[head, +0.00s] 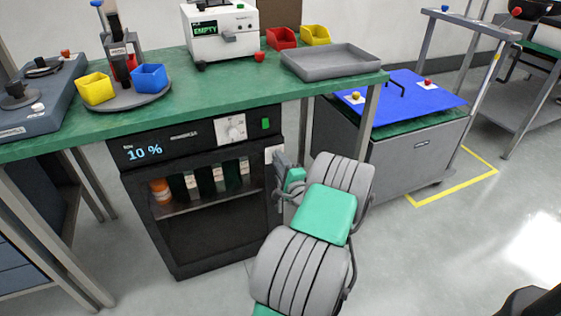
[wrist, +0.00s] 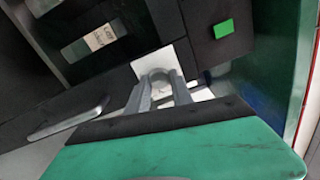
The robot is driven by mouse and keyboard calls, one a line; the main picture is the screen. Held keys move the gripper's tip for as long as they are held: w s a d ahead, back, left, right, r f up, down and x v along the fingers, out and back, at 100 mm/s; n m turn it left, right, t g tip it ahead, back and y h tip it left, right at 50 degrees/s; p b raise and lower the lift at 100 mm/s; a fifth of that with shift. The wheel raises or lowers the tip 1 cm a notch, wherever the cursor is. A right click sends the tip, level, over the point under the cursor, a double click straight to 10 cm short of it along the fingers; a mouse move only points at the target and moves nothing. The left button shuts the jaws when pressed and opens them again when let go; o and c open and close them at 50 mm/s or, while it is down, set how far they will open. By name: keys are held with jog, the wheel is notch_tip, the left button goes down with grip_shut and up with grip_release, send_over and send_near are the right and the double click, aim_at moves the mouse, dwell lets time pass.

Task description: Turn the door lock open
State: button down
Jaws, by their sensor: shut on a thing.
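The door lock is a grey knob (wrist: 160,76) on a white plate (wrist: 147,65), at the right edge of the dark cabinet's front in the wrist view. In the head view the white plate (head: 272,152) shows right of the glass door (head: 205,215), and my arm partly covers it. My gripper (wrist: 162,92) has its two grey fingers on either side of the knob and is shut on it. In the head view my gripper (head: 280,163) is at the plate. The door appears closed. The knob's exact angle is hard to tell.
The cabinet (head: 190,265) stands under a green bench (head: 210,92), with bottles (head: 217,180) behind its door. Its display (head: 144,152) reads 10 %. A green button (wrist: 224,28) is near the lock. A grey bar (wrist: 68,118) lies left of my fingers. A blue-topped cart (head: 405,92) stands right.

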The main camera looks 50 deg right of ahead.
jog(key=shift+s+d, duration=0.1)
jog(key=c, duration=1.4)
grip_release()
jog(key=shift+o, duration=1.3)
jog(key=v, duration=0.7)
jog(key=shift+s+a+b, duration=0.25)
jog(key=shift+s+b, duration=0.05)
jog(key=shift+b, duration=0.15)
